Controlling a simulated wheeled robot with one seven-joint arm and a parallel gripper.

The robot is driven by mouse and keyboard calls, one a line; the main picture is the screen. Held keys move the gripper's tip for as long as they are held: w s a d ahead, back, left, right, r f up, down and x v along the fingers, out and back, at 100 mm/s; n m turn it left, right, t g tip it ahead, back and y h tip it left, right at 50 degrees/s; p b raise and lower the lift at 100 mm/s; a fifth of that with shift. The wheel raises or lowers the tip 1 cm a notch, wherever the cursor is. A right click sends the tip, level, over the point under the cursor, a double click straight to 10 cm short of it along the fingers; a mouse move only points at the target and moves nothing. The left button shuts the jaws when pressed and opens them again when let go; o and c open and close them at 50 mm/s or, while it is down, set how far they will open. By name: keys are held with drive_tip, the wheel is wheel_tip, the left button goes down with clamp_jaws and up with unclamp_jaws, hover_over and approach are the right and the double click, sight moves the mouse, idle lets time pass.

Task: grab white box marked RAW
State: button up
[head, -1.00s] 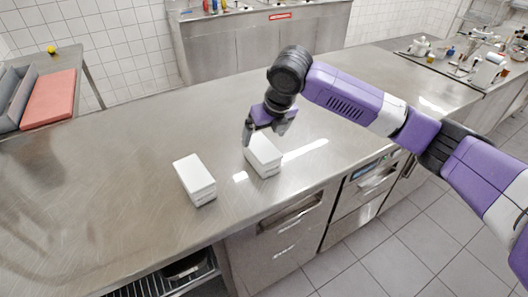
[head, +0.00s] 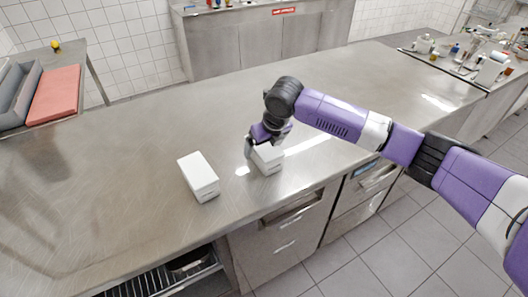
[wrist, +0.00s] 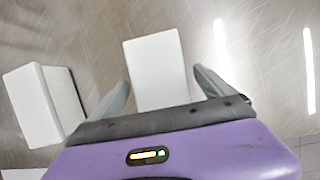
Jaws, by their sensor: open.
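Two white boxes sit on the steel counter. The right white box (head: 268,158) is under my gripper (head: 265,150). In the wrist view this box (wrist: 157,70) lies between the two open fingers of my gripper (wrist: 162,88), with a gap on each side. The left white box (head: 199,177) stands apart, to the left; in the wrist view it (wrist: 40,105) shows at the left edge, outside the left finger. Small dark marks show on the boxes' front sides, but I cannot read them, so I cannot tell which is marked RAW.
The steel counter (head: 110,190) is clear around the boxes, with its front edge close to them. Bottles and other items (head: 490,70) stand at far right.

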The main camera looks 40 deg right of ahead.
drive_tip(key=shift+f, duration=0.25)
idle(0.4)
drive_tip(key=c, duration=2)
